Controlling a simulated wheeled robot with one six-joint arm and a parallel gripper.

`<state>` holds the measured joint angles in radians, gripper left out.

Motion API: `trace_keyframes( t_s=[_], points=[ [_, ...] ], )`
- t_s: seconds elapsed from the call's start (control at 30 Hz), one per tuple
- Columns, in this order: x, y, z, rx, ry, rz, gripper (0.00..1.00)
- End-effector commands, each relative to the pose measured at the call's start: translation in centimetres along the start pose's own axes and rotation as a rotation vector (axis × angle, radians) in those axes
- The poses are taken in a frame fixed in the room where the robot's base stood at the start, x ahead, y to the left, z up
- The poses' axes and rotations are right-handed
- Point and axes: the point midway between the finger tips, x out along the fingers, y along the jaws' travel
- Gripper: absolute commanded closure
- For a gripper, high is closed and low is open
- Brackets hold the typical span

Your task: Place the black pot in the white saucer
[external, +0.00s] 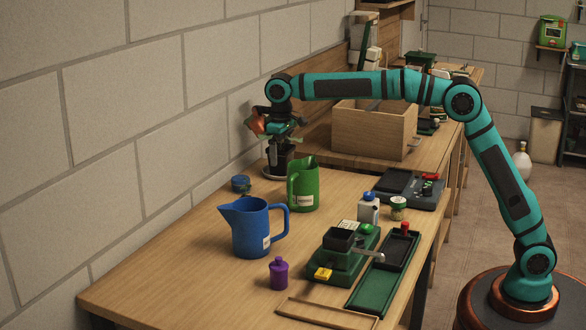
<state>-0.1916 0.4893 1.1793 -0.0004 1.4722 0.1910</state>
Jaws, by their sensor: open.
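A small black pot (279,160) stands at the far left of the bench, close to the wall. It appears to stand in a pale saucer (267,174), whose rim shows at its base; the small view does not show whether it sits flat. My gripper (282,147) points down at the top of the pot and is open. I cannot tell whether its fingers touch the pot. The green jug partly hides the saucer's right side.
A green jug (302,186) stands just in front of the pot, with a blue jug (252,228) and a blue-lidded jar (240,184) nearby. A wooden box (374,130) is behind. A green scale-like block (343,262), bottles and trays fill the right side.

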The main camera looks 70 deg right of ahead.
Motion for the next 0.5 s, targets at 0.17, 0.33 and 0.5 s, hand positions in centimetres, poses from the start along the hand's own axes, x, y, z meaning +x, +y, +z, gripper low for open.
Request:
trace_keyframes(
  t_s=[0.17, 0.33, 0.5],
  points=[
    [-0.3, 0.0, 0.0, 0.0, 0.001, 0.0, 0.14],
    [-2.2, 0.0, -0.1, 0.0, 0.002, 0.0, 0.14],
    [-5.5, 0.0, -0.1, 0.0, 0.003, -0.001, 0.14]
  ],
)
